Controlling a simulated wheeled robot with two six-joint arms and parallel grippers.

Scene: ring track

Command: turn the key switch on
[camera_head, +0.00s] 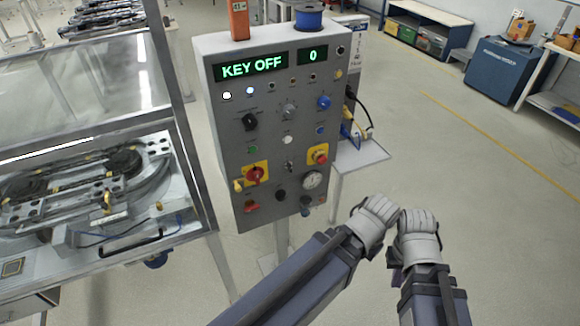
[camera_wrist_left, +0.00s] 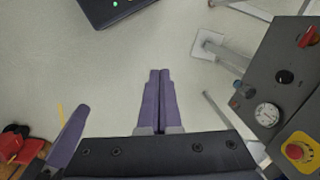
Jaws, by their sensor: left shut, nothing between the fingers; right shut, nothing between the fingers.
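The grey control panel (camera_head: 270,205) stands in the middle of the head view. Its green display (camera_head: 251,68) reads KEY OFF, and a smaller one (camera_head: 313,55) reads 0. A small metal switch (camera_head: 289,166), between the red rotary switch and the red stop button, looks like the key switch, but its key is too small to make out. My right gripper (camera_head: 417,222) is shut and empty, right of and below the panel. My left gripper (camera_wrist_left: 159,76) is shut and empty in the left wrist view. Both are apart from the panel.
The red rotary switch (camera_head: 255,174), stop button (camera_head: 320,155) and round gauge (camera_head: 312,180) crowd the panel's lower part. A glazed machine (camera_head: 100,200) stands close on the left. A small side shelf (camera_head: 362,154) juts out right. The floor (camera_head: 490,200) to the right is clear.

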